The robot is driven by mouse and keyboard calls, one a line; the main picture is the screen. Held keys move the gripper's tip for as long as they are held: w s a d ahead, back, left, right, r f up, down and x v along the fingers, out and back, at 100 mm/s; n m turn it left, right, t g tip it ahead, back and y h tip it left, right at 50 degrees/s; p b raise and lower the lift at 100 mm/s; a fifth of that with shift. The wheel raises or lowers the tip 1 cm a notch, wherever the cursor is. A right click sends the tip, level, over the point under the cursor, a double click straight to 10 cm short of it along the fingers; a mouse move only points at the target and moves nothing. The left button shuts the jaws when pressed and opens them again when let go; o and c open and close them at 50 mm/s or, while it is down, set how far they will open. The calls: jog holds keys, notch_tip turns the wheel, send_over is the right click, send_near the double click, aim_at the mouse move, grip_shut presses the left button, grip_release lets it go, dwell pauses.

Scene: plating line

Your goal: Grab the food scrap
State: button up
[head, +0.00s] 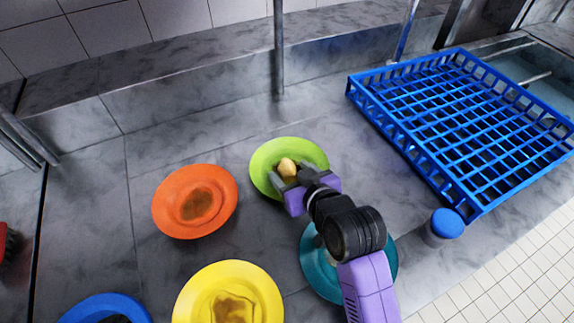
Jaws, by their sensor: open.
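The food scrap (287,167) is a small pale tan lump on the green plate (310,150). My gripper (289,177) is over the green plate, with its grey fingers apart and pointing at the scrap. The fingertips are close to the scrap on its near side. I cannot tell whether they touch it. The gripper and wrist hide the near right part of the green plate.
An orange plate (223,205), a yellow plate (263,283) and a blue plate (78,315) lie left and near. A teal plate (317,268) is partly under my arm. A blue rack (470,205) and a blue-capped container (446,224) stand right. A metal post (279,50) rises behind.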

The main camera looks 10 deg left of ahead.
jog(key=shift+c, duration=0.4)
grip_shut()
